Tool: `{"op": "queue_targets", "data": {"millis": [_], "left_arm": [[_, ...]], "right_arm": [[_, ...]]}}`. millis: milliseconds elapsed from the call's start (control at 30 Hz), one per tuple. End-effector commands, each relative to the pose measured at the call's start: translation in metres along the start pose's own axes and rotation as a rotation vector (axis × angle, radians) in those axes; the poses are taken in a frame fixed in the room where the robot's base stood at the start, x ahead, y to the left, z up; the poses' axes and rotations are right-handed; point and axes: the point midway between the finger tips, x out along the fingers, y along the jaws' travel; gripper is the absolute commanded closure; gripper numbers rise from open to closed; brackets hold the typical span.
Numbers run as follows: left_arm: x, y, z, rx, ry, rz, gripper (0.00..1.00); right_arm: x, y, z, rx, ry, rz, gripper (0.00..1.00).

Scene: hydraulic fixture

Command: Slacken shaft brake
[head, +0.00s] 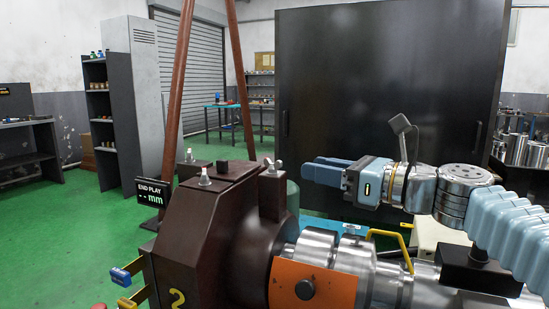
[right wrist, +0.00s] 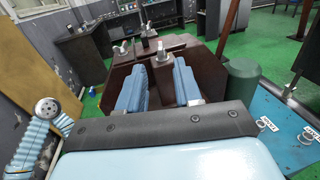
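The brown housing (head: 205,215) with a yellow "2" stands in the middle of the head view, with a metal shaft (head: 385,285) running right from it. A yellow bent handle (head: 392,240) sits over the shaft. An orange plate (head: 312,287) with a dark knob (head: 305,289) is in front of it. I cannot tell which part is the brake. My right gripper (head: 318,171) is above and behind the shaft, pointing left. In the right wrist view its blue fingers (right wrist: 160,90) are apart with nothing between them. My left gripper is not in view.
A display (head: 150,199) reads "END PLAY -- mm". Blue-tipped (head: 127,271) and yellow levers are at the housing's lower left. A large dark cabinet (head: 390,80) stands behind my right arm. A green cylinder (right wrist: 242,85) stands beside the housing. Green floor at left is free.

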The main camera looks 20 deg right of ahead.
Motion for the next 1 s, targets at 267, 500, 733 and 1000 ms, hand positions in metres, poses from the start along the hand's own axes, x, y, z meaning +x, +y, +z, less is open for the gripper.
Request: {"op": "queue_targets", "data": {"millis": [267, 500, 733, 1000], "left_arm": [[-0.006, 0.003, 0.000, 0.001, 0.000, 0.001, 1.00], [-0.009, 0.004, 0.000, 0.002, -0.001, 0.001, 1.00], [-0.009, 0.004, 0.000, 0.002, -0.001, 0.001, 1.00], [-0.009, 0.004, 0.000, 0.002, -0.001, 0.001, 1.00]], "right_arm": [[0.066, 0.000, 0.000, 0.002, 0.002, 0.003, 0.66], [0.099, 0.000, 0.000, 0.001, 0.001, 0.001, 0.66], [0.106, 0.000, 0.000, 0.000, 0.000, -0.001, 0.66], [0.106, 0.000, 0.000, 0.000, 0.000, -0.001, 0.84]]}}
